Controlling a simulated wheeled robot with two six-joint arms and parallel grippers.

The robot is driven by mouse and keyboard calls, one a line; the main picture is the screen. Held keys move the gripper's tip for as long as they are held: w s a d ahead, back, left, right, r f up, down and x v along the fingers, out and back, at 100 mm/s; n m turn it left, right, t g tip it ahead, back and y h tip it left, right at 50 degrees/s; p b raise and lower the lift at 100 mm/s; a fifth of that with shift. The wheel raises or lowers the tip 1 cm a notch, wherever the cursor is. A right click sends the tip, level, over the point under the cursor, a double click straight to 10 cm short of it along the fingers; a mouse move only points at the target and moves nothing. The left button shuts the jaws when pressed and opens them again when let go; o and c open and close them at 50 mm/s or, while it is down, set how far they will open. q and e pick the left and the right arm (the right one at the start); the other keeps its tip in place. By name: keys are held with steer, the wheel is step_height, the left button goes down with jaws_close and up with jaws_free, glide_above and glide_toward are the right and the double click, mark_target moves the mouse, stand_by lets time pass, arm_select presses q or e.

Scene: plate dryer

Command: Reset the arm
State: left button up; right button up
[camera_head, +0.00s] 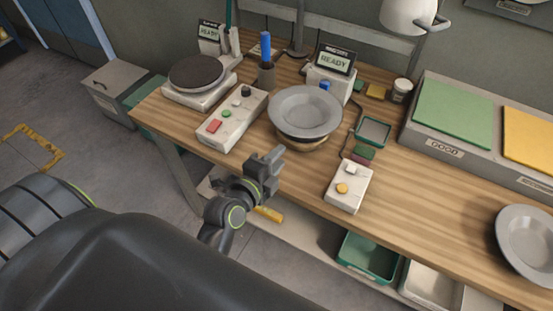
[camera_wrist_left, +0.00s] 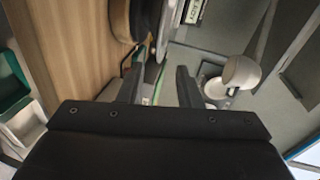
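My left gripper (camera_head: 270,165) is at the front edge of the wooden bench (camera_head: 440,210), in front of the plate dryer. Its two fingers are apart with nothing between them, as the left wrist view (camera_wrist_left: 158,85) shows. A grey plate (camera_head: 305,108) lies on the round dryer base (camera_head: 302,139), just beyond the gripper and apart from it in the head view. Part of a round rim shows at the top of the wrist view. My right gripper is in neither view.
A button box (camera_head: 231,121) stands left of the plate and a smaller one (camera_head: 348,187) to its right. A dark round disc (camera_head: 196,72) sits at the back left. A second plate (camera_head: 529,241) lies at the right, near the GOOD tray (camera_head: 421,140). Bins (camera_head: 368,257) stand below.

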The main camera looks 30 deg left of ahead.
arm_select(q)
steer(key=shift+s+f, duration=0.1)
steer(key=s+a+f+n+g+y, duration=0.1)
steer(key=s+a+f+n+g, duration=0.2)
steer(key=s+n, duration=0.35)
steer(key=s+a+f+n+g+y, duration=0.1)
steer(key=s+a+f+n+g, duration=0.15)
steer(key=s+n+g, duration=0.45)
steer(key=s+a+f+n+g+y, duration=0.1)
steer(key=s+a+n+g+y, duration=0.1)
steer(key=s+a+n, duration=0.45)
step_height(320, 180, down, 26)
steer(key=s+m+g+h, duration=0.1)
steer(key=s+m, duration=0.1)
steer(key=s+d+f+g+b, duration=0.1)
steer(key=s+d+f, duration=0.1)
steer(key=s+f, duration=1.2)
step_height(320, 180, down, 2)
steer(key=shift+s+f+g, duration=0.25)
steer(key=shift+s+g, duration=0.05)
steer(key=shift+s, duration=0.1)
